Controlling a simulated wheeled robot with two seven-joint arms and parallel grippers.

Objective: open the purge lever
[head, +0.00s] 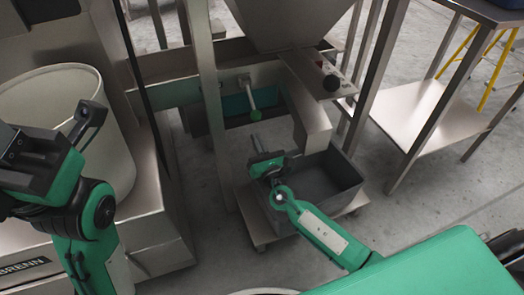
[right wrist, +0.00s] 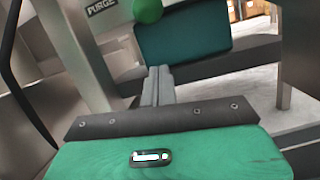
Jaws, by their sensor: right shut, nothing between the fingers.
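The purge lever (head: 252,98) is a metal rod ending in a green ball knob. It hangs down at a slight tilt from a steel crossbar below the hopper. In the right wrist view its green knob (right wrist: 148,9) shows at the top edge, beside a PURGE label (right wrist: 102,9); the rod is out of that view. My right gripper (head: 257,143) is shut and empty, just below the knob in the head view and apart from it. Its closed fingers (right wrist: 158,82) point toward the teal panel. My left gripper (head: 88,118) is at the far left, away from the lever; its jaw opening is unclear.
A steel hopper (head: 287,22) stands above. A spout (head: 310,118) and a plate with a dark knob (head: 331,83) are right of the lever. A grey bin (head: 335,172) on a low dolly sits below. A steel post (head: 208,95) stands close left of the lever.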

